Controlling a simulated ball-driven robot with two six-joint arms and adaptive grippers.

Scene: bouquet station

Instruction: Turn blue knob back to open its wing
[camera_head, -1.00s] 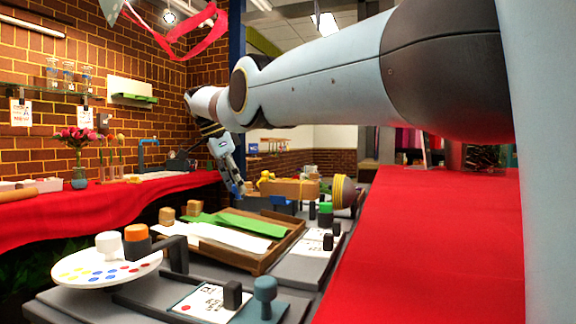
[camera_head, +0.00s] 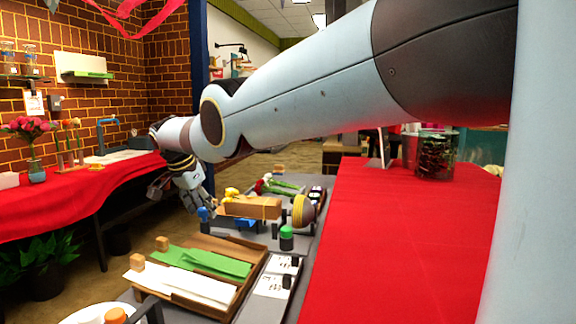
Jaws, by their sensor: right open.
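The blue knob (camera_head: 204,214) stands at the left end of a blue holder (camera_head: 238,223) on the grey work surface. A brown block-like piece (camera_head: 250,207) with yellow on its left end sits on the holder. I cannot tell which part is the knob's wing. My right gripper (camera_head: 199,204) hangs down from the arm that reaches in from the right. Its open fingers are just above and left of the blue knob. I cannot tell whether they touch it. My left gripper is out of view.
In front are a wooden tray (camera_head: 226,312) with green and white sheets, a green-topped post (camera_head: 286,238) and a round yellow piece (camera_head: 303,211). A red-covered table (camera_head: 400,250) is at right. Another red-covered counter (camera_head: 75,205) with vases is at left.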

